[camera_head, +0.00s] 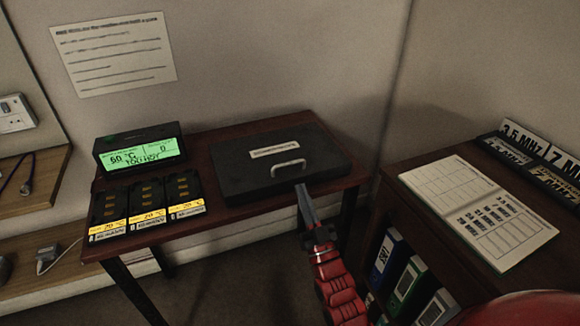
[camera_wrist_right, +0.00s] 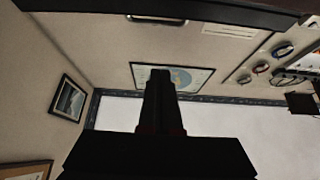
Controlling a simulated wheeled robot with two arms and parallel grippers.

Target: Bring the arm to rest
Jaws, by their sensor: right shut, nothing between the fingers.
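My right gripper (camera_head: 302,196) comes in from the lower right on its red arm. Its dark fingers are together and empty. The tips appear just in front of a flat black box (camera_head: 240,175) with a silver handle (camera_head: 288,168) on the dark wooden table (camera_head: 215,222); I cannot tell if they touch it. In the right wrist view the shut fingers (camera_wrist_right: 160,80) stand dark against a wall with a framed picture (camera_wrist_right: 200,78). My left gripper is not in view.
A green-lit display (camera_head: 140,152) stands at the table's back left, with several black modules (camera_head: 147,200) before it. A bookcase at right carries an open book (camera_head: 480,210) and frequency plates (camera_head: 530,145); binders (camera_head: 385,262) stand below.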

